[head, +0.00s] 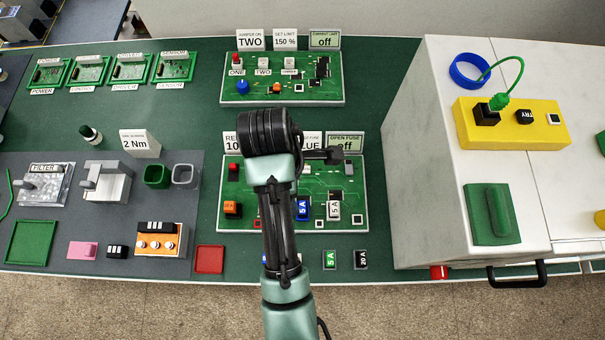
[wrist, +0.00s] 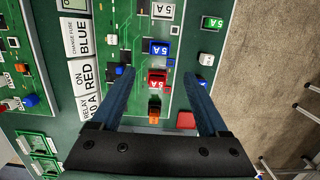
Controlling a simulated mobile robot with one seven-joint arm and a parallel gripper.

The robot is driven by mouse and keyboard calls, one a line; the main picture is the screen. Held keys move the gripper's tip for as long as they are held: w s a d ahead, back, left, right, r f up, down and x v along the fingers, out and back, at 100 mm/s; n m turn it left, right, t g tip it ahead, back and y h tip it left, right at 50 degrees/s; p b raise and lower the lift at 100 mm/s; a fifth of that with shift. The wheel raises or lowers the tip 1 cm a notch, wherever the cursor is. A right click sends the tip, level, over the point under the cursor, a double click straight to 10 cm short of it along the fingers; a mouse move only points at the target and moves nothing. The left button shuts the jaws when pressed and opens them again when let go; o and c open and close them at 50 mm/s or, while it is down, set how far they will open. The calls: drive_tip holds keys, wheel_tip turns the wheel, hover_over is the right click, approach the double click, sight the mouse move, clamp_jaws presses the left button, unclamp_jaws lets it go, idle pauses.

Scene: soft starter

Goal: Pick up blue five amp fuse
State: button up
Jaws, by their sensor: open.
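A blue fuse marked 5 A (head: 302,209) stands on the front part of the middle green circuit board (head: 350,185); it also shows in the wrist view (wrist: 160,47). In the wrist view, a blue piece (wrist: 203,82) shows at the right fingertip, partly covered. My gripper (wrist: 157,72) is open and empty above the board. A red fuse (wrist: 157,77) appears between its fingers, with the blue 5 A fuse just beyond.
An orange relay (head: 232,209) and a white 5 A fuse (head: 334,209) stand on the same board. Green (head: 329,260) and black (head: 361,260) fuses lie in front. A red tray (head: 209,259) sits left. A white cabinet (head: 420,180) rises at right.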

hover_over(302, 207)
drive_tip(key=f, duration=0.6)
drive_tip(key=shift+s+a+f, duration=0.2)
drive_tip(key=shift+a+f, duration=0.15)
drive_tip(key=shift+f, duration=0.05)
drive_tip(key=shift+w+d+f+p, duration=0.15)
drive_tip(key=shift+f+p, duration=0.25)
drive_tip(key=shift+f, duration=1.05)
drive_tip(key=shift+d+f+p, duration=0.15)
drive_tip(key=shift+f+p, duration=0.25)
drive_tip(key=shift+f, duration=1.05)
clamp_jaws()
